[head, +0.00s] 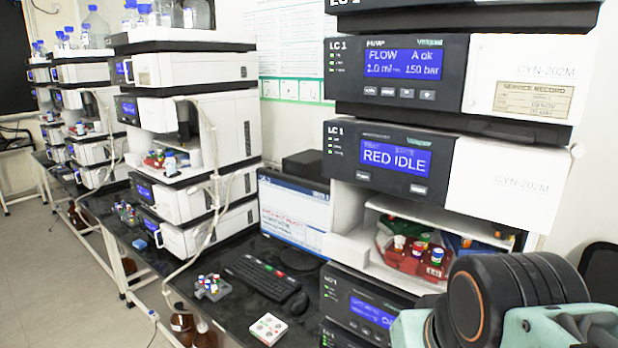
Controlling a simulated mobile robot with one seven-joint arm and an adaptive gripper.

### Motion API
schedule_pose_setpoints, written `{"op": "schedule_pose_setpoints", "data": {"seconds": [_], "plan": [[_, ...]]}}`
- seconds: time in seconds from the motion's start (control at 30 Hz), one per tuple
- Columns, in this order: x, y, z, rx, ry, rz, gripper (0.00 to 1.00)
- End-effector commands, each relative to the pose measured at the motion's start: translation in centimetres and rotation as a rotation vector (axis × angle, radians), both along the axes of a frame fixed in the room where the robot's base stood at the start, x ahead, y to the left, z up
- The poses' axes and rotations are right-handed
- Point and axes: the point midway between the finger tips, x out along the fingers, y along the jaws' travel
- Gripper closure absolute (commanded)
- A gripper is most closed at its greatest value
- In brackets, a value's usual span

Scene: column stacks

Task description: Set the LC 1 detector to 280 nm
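The LC 1 stack stands close on the right. Its pump module (398,70) has a blue display reading FLOW 1.0 ml/min, A ok, 150 bar. I cannot tell which module is the detector, and no 280 nm reading is legible. My arm shows at the bottom right; my gripper is not in view.
The open bay holds a red vial rack (408,262). More stacks (180,110) line the left.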

Motion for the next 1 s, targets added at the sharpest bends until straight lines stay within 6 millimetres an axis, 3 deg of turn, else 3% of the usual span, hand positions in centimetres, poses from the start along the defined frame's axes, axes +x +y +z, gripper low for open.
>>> {"op": "schedule_pose_setpoints", "data": {"seconds": [0.07, 0.53, 1.0], "plan": [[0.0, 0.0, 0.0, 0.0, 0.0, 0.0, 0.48], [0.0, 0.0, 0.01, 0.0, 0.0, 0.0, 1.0], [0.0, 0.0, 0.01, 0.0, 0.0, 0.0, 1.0]]}}
